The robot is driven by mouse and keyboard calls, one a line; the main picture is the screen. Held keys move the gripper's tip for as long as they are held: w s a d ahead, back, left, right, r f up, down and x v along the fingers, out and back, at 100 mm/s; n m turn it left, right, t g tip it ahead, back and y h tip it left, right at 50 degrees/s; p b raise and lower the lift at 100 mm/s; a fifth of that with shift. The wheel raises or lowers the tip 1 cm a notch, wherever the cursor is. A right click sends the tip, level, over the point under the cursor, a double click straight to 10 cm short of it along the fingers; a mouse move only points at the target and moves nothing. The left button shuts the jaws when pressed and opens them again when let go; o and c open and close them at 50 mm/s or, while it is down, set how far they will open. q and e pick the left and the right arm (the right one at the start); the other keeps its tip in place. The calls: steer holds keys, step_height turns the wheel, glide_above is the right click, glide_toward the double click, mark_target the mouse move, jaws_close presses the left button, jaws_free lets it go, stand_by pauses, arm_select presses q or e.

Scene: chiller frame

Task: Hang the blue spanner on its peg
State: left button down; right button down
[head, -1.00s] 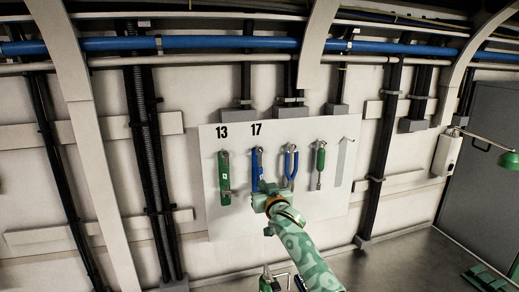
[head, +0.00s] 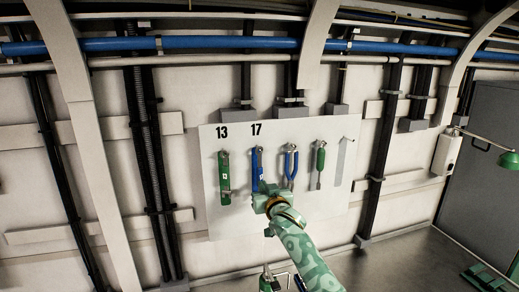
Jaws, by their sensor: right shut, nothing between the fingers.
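A blue spanner (head: 257,168) hangs upright on the white tool board (head: 245,222), under the number 17. Its top end is at a peg (head: 258,149). My right gripper (head: 262,188) is at the lower part of the blue spanner, shut with nothing between its fingers. My wrist partly hides the fingertips and the spanner's lower end, so I cannot tell whether they touch.
A green spanner (head: 225,176) hangs left, under 13. Blue-handled pliers (head: 291,167) and a green screwdriver (head: 320,164) hang right. Further right is a grey tool outline (head: 342,160) with an empty peg. A green lamp (head: 507,160) stands at far right.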

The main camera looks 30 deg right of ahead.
steer(key=shift+s+a, duration=0.1)
steer(key=shift+s, duration=0.1)
stand_by(0.7)
steer(key=p+v, duration=0.5)
steer(key=v, duration=0.3)
stand_by(0.3)
stand_by(0.4)
